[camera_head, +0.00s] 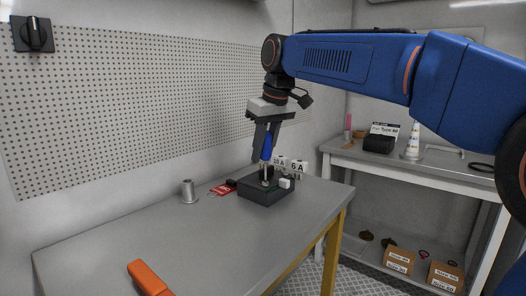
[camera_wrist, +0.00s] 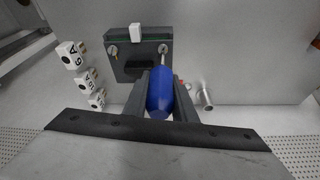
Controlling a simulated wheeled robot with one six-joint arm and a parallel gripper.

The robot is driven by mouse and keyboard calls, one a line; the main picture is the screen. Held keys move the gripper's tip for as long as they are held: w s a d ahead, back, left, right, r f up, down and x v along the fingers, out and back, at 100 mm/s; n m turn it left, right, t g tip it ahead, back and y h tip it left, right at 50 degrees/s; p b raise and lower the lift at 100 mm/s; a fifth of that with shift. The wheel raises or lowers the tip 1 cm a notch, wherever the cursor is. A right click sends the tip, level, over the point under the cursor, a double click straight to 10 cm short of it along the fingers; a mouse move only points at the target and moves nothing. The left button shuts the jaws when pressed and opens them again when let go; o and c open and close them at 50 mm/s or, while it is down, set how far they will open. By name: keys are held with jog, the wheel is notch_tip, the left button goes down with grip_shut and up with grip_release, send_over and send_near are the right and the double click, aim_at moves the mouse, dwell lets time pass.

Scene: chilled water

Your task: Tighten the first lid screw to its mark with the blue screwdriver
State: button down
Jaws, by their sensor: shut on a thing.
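My gripper (camera_head: 266,141) is shut on the blue screwdriver (camera_head: 267,147), held point down. In the wrist view the blue handle (camera_wrist: 160,92) sits between the two dark fingers. The dark box (camera_head: 263,191) stands on the grey workbench below my gripper. The screwdriver's shaft reaches down to the box top, and in the wrist view its tip meets a round screw (camera_wrist: 163,48) at the right of the box. Another screw (camera_wrist: 113,51) sits at the left of the box. A white block (camera_head: 285,183) is on the box. I cannot make out the screw's mark.
Small white labelled blocks (camera_head: 298,167) stand behind the box. An orange object (camera_head: 149,278) is at the bench's front. The bench (camera_head: 130,235) between is clear. A pegboard wall rises behind.

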jog(key=shift+m, duration=0.6)
jog(key=shift+d+m+h, duration=0.1)
jog(key=shift+m+h, duration=0.2)
jog(key=shift+m, duration=0.4)
jog(key=shift+m+t, duration=0.3)
jog(key=shift+m, duration=0.4)
jog(key=shift+w+m+h, duration=0.1)
jog(key=shift+m+h, duration=0.2)
jog(key=shift+m, duration=0.1)
jog(key=shift+d, duration=0.1)
jog(key=shift+m, duration=0.3)
